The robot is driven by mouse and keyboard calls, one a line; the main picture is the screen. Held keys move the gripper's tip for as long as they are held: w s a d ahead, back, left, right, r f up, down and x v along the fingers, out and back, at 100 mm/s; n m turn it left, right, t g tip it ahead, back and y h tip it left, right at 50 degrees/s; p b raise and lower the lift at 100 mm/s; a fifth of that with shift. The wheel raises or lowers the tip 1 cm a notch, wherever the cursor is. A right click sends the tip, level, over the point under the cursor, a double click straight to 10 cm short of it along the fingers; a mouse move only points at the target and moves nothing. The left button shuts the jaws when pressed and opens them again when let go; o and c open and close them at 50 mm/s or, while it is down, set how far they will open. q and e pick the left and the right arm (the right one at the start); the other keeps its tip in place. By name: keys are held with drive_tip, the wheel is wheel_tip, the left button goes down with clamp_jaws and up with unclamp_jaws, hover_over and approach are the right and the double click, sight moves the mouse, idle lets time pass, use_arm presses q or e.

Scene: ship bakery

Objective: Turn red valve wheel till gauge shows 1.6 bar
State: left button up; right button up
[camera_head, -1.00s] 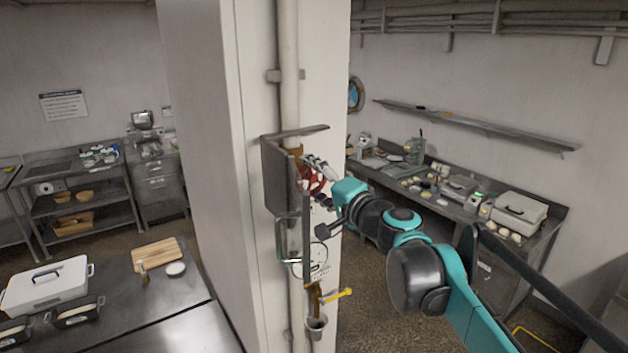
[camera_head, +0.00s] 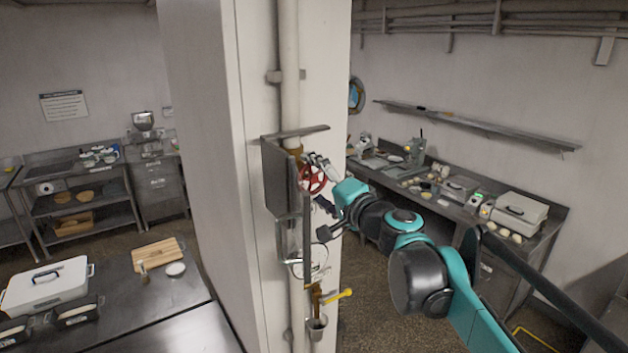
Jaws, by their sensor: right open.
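The red valve wheel (camera_head: 313,180) is mounted on the pipe at the white column, beside an open grey metal cover (camera_head: 280,178). My right gripper (camera_head: 318,166) is open at the wheel's upper right edge; whether its fingers touch the rim I cannot tell. The round white gauge (camera_head: 318,262) sits below the wheel, partly hidden by the cover's edge; its needle and numbers are too small to read. My left gripper is not in view.
A yellow-handled lever (camera_head: 337,296) sticks out below the gauge, above a small metal cup (camera_head: 316,328). A steel table (camera_head: 150,310) stands at the left with a cutting board (camera_head: 158,253). A cluttered counter (camera_head: 455,212) runs along the right wall.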

drive_tip(key=v, duration=1.1)
drive_tip(key=shift+s+d, duration=0.15)
drive_tip(key=shift+s, duration=0.2)
drive_tip(key=s+a+f+n+g+h+b, duration=0.1)
drive_tip(key=s+f+n+g+b, duration=0.15)
drive_tip(key=f+b, duration=0.75)
drive_tip(key=s+f+n+g+h+b, duration=0.1)
drive_tip(key=s+f+b, duration=0.25)
drive_tip(key=f, duration=1.25)
drive_tip(key=s+a+f+n+g+h+b, duration=0.15)
drive_tip(key=s+f+b, duration=0.35)
drive_tip(key=f, duration=0.8)
drive_tip(key=s+d+f+n+g+h+b, duration=0.1)
drive_tip(key=s+d+f+b, duration=0.2)
drive_tip(key=f, duration=0.7)
drive_tip(key=s+d+f+n+g+h+b, duration=0.1)
drive_tip(key=s+d+f+h+b, duration=0.1)
drive_tip(key=f+b, duration=0.6)
drive_tip(key=s+d+f+n+g+h+b, duration=0.1)
drive_tip(key=d+f+b, duration=0.4)
drive_tip(key=f, duration=0.7)
drive_tip(key=s+h, duration=0.1)
drive_tip(key=s, duration=0.1)
drive_tip(key=shift+s+f+n+g+b, duration=0.25)
drive_tip(key=shift+s+n+g+b, duration=0.05)
drive_tip(key=shift+n+b, duration=0.1)
drive_tip(key=shift+h, duration=0.25)
